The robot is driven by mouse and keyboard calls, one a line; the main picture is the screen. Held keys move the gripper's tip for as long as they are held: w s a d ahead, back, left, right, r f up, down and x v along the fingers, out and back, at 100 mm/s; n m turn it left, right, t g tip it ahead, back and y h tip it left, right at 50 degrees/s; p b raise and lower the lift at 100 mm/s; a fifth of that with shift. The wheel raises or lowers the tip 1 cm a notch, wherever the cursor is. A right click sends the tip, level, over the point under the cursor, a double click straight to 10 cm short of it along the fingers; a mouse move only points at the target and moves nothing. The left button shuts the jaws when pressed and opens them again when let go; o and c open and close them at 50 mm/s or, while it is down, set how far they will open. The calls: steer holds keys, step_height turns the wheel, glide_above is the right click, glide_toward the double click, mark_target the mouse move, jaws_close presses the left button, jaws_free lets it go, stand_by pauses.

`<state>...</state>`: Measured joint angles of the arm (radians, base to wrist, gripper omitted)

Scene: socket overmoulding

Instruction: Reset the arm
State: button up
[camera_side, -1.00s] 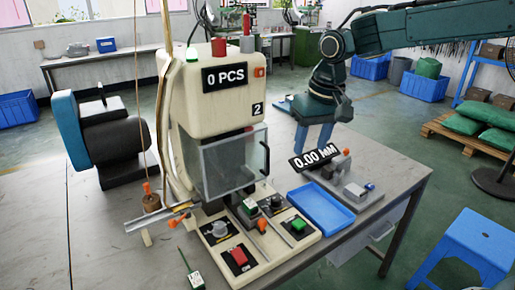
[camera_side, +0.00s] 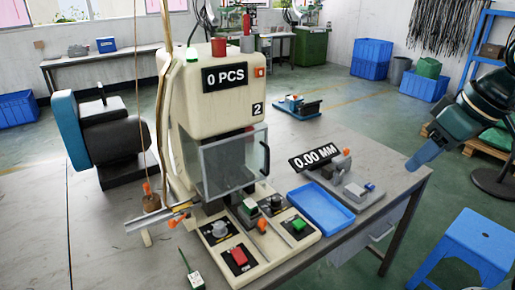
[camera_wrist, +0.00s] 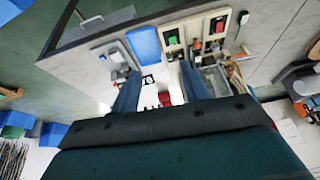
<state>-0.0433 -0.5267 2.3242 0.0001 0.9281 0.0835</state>
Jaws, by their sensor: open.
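My gripper (camera_side: 416,161) is at the right of the side view, above and beyond the table's right edge. Its blue fingers point down and to the left. In the wrist view my gripper (camera_wrist: 160,86) shows its two blue fingers spread apart with nothing held between them. It touches nothing in either view. The cream overmoulding machine (camera_side: 218,103) stands on the table with its "0 PCS" display and a clear guard at the front. The blue tray (camera_side: 321,210) looks empty and lies between the machine and the measuring device (camera_side: 352,188), whose sign reads "0.00 MM".
The grey table (camera_side: 385,165) has a bare area behind the measuring device. A blue stool (camera_side: 470,240) stands at the lower right, a fan base (camera_side: 490,182) near the right edge. Blue crates (camera_side: 425,87) stand at the back. A blue-based device (camera_side: 298,107) sits behind the machine.

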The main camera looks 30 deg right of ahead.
steer(key=s+d+f, duration=0.1)
steer(key=s+f, duration=0.1)
steer(key=s, duration=0.3)
steer(key=shift+s+t, duration=0.25)
steer(key=shift+t, duration=0.15)
